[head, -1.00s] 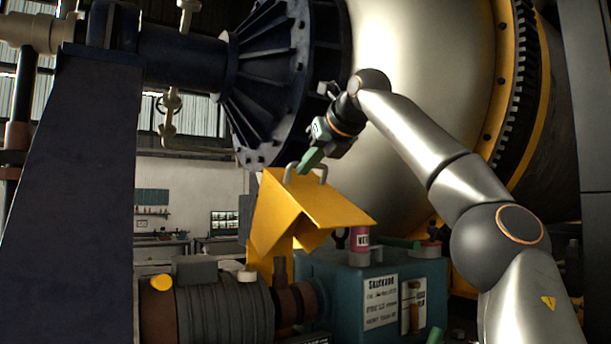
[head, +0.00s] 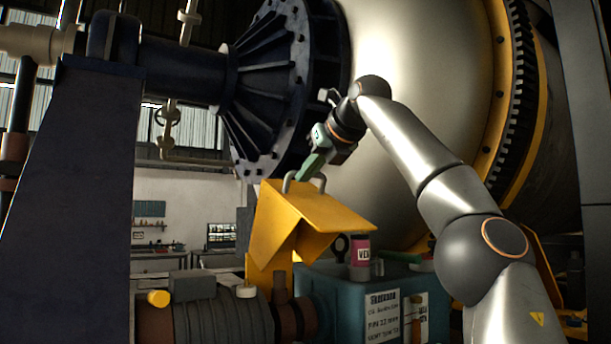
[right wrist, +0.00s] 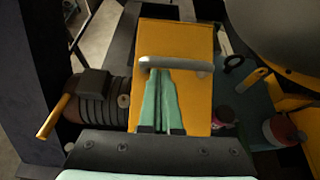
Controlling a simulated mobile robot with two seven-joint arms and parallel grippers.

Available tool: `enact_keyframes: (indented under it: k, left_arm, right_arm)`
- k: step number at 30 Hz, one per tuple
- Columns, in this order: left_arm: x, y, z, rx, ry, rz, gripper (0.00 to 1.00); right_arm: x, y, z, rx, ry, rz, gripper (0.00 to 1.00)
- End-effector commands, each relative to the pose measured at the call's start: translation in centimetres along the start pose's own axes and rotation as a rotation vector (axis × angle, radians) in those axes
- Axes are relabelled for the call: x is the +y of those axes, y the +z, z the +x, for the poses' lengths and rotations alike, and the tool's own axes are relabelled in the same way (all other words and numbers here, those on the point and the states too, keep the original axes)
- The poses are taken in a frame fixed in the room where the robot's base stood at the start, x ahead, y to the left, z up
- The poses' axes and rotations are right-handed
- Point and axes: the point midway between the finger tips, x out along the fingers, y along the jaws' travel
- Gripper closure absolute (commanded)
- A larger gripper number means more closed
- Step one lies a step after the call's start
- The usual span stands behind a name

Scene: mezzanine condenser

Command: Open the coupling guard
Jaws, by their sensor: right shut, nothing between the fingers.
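The yellow coupling guard (head: 325,217) is a bent, roof-shaped sheet standing above the coupling (head: 295,305) between the ribbed motor and the teal pump block. A grey bar handle (head: 323,181) is on its top. My right gripper (head: 305,174) is at this handle, pointing down and left. In the right wrist view its green fingers (right wrist: 160,73) are shut together, with their tips at the handle bar (right wrist: 176,64) over the yellow sheet (right wrist: 186,35). Nothing shows gripped between them. Whether the fingers touch the bar I cannot tell. My left gripper is out of view.
The ribbed motor (head: 222,318) is left of the guard; the teal block (head: 345,293) is right, bearing a pink-labelled can (head: 361,255). A big pale vessel (head: 400,80) and dark flanged cone (head: 270,95) rise behind. A dark pillar (head: 80,200) stands left.

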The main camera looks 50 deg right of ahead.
Motion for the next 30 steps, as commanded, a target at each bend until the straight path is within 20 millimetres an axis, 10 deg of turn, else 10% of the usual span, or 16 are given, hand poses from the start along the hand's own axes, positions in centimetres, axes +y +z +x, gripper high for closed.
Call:
enact_keyframes:
  k: [14, 30]
  left_arm:
    - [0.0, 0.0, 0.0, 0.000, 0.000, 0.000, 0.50]
    - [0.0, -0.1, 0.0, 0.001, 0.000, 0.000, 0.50]
  right_arm:
    - [0.0, 0.0, -9.6, -0.003, 0.004, 0.002, 1.00]
    - [-0.1, -0.1, -11.8, 0.002, 0.000, 0.001, 1.00]
